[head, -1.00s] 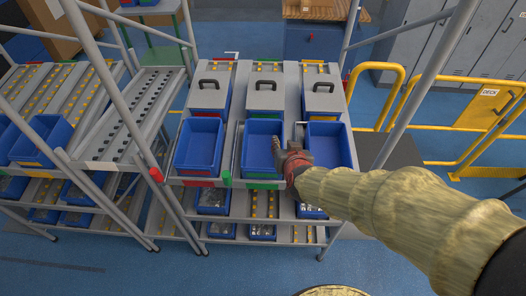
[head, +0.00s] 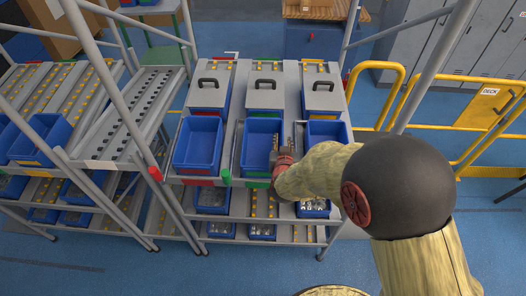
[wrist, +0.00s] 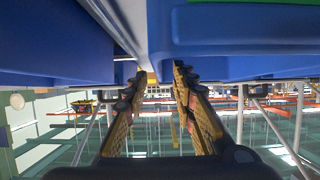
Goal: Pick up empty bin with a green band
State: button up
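The bin with the green band (head: 262,140) is the middle of three open blue bins on the rack's upper level. It looks empty, and its green band (head: 256,183) shows low on the front. In the wrist view the green band (wrist: 245,20) is at the top right, on the large blue bin face. My gripper (head: 276,150) is at the right front part of this bin. In the wrist view my gripper (wrist: 157,75) has its two fingers apart, close to the bin. I cannot tell whether a bin wall lies between the fingertips.
An open blue bin with a red band (head: 198,145) stands to the left; another blue bin (head: 325,132) stands to the right, partly behind my arm. Grey-lidded bins (head: 265,90) stand behind. Lower bins (head: 212,198) hold parts. A yellow rail (head: 380,100) is at right.

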jog(key=x, duration=0.4)
jog(key=shift+w+f, duration=0.2)
jog(key=shift+w, duration=0.1)
jog(key=shift+c, duration=0.4)
grip_shut()
dwell(0.3)
